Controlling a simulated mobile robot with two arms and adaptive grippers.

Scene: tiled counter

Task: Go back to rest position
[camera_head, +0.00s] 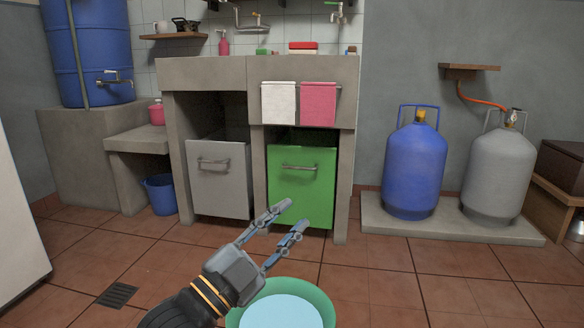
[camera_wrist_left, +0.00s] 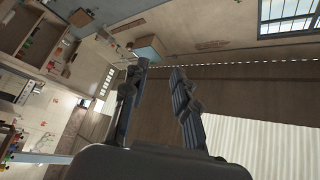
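My left gripper (camera_head: 284,221) is in the lower middle of the head view, with its arm coming in from the bottom left. Its two fingers are apart and nothing is between them. It is in front of the green drawer bin (camera_head: 301,184) and above a green basin with a light blue inside (camera_head: 284,306). In the left wrist view the same gripper (camera_wrist_left: 158,84) also has its fingers spread and empty, against the room's walls and ceiling. My right gripper shows in neither view.
A concrete counter (camera_head: 215,73) holds a grey drawer bin (camera_head: 219,178) beside the green one. A blue gas cylinder (camera_head: 413,168) and a grey one (camera_head: 497,172) stand on a low slab at right. A blue bucket (camera_head: 161,195) is at left. The tiled floor (camera_head: 385,284) at lower right is clear.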

